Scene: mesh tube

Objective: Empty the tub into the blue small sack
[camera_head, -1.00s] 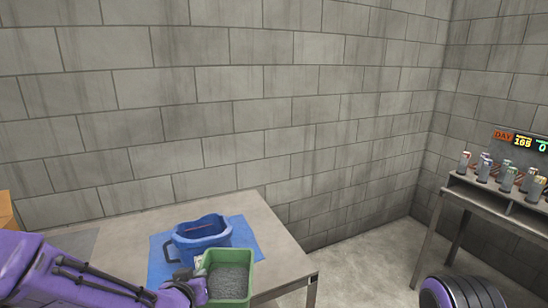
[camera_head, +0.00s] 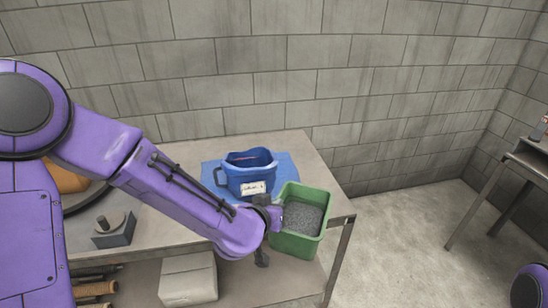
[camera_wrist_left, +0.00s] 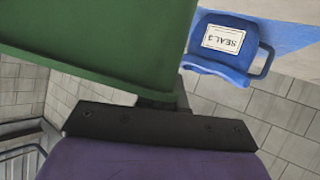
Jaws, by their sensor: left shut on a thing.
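The green tub (camera_head: 300,238), full of grey granular stuff, is upright in the head view, in front and to the right of the blue small sack. My left gripper (camera_head: 274,217) is shut on the tub's left side. The blue small sack (camera_head: 247,181) stands upright with its mouth open. It has a handle on its left and a white label. In the left wrist view, the tub's green wall (camera_wrist_left: 110,40) fills the upper left and the sack (camera_wrist_left: 226,48) is at the upper right. My right gripper is not in view.
The sack stands on a blue mat (camera_head: 286,172) on a grey table (camera_head: 170,225). A dark block with a knob (camera_head: 114,230) is on the table at left. A pale box (camera_head: 188,280) sits below. Another table (camera_head: 532,160) stands at far right, with open floor between.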

